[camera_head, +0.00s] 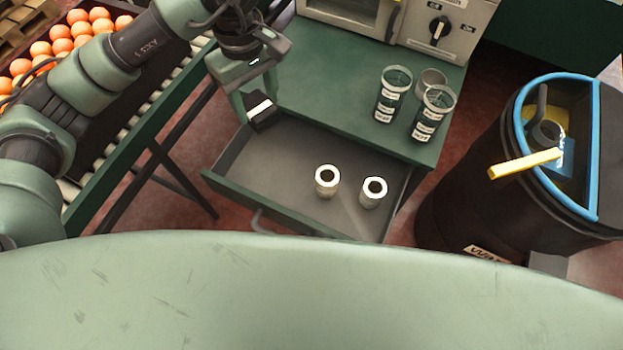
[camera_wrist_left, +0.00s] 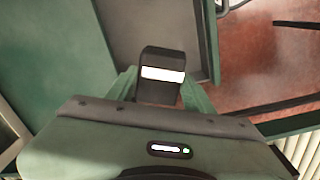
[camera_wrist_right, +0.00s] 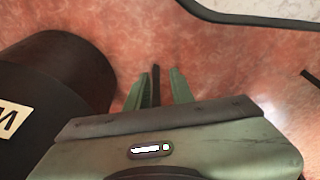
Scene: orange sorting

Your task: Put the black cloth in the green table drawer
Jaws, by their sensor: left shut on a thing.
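My left gripper (camera_head: 258,106) is shut on the black cloth (camera_head: 263,117), a small dark folded piece with a white band. The left wrist view shows the cloth (camera_wrist_left: 161,92) between the two green fingers. It is above the back left corner of the open green table drawer (camera_head: 278,170); I cannot tell how high. The drawer is pulled out under the green table (camera_head: 335,110) and holds two pale cylinders (camera_head: 327,181) (camera_head: 373,192). My right gripper (camera_wrist_right: 157,88) shows only in its wrist view, above the reddish floor, with a thin dark strip between its fingers.
Several labelled cups (camera_head: 392,95) stand on the table's right side, with an oven-like appliance (camera_head: 400,22) behind. A black bin (camera_head: 465,190) with a blue rim stands at the right. A crate of oranges (camera_head: 70,42) is at the upper left. The drawer's left half is clear.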

